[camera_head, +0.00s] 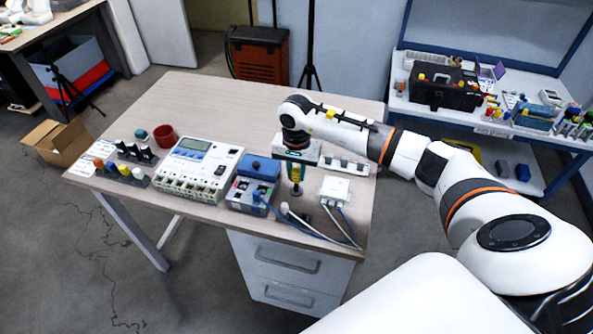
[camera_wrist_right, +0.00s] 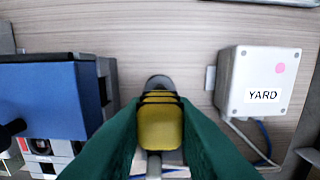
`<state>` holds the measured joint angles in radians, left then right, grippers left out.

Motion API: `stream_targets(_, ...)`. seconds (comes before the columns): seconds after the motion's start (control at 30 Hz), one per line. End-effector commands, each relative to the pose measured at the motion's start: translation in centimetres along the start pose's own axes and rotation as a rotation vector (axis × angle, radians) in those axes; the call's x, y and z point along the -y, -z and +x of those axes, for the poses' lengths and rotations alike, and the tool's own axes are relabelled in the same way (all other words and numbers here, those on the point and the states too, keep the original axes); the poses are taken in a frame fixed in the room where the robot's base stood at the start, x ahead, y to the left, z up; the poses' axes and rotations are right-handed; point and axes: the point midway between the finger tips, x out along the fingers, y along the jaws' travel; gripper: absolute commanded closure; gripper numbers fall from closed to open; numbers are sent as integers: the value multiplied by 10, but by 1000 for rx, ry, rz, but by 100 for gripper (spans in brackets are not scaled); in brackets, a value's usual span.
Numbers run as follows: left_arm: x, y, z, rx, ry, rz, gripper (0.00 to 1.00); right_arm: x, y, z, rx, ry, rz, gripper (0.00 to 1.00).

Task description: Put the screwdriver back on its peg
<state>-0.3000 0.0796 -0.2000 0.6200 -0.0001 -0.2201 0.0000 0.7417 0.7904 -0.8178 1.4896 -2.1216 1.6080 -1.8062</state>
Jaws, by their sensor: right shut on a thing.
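My right gripper (camera_head: 295,178) points down over the front right part of the table. Its green fingers are shut on a yellow handle with black bands, which looks like the screwdriver (camera_wrist_right: 160,125). In the head view the fingers cover most of the screwdriver, and only a little yellow shows between them. A dark round base (camera_head: 297,191) shows just under the fingertips. In the wrist view a grey rounded part (camera_wrist_right: 158,82) shows beyond the handle. I cannot tell whether the screwdriver touches a peg. My left gripper is not in view.
A blue-topped box (camera_head: 259,167) stands close left of the gripper. A white box marked YARD (camera_head: 335,188) stands close right, with cables (camera_head: 318,235) in front. A white meter unit (camera_head: 200,165), a red cup (camera_head: 165,135) and a white strip (camera_head: 345,165) are also on the table (camera_head: 230,100). The table's back is clear.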

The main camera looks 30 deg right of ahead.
Motion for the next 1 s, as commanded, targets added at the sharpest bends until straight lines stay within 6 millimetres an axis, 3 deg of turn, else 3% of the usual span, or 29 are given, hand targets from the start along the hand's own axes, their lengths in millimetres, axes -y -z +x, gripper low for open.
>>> stream_targets(0.97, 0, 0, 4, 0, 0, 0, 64, 0, 0, 2, 1, 0, 0, 100)
stream_targets(1.0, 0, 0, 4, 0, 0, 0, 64, 0, 0, 2, 1, 0, 0, 72)
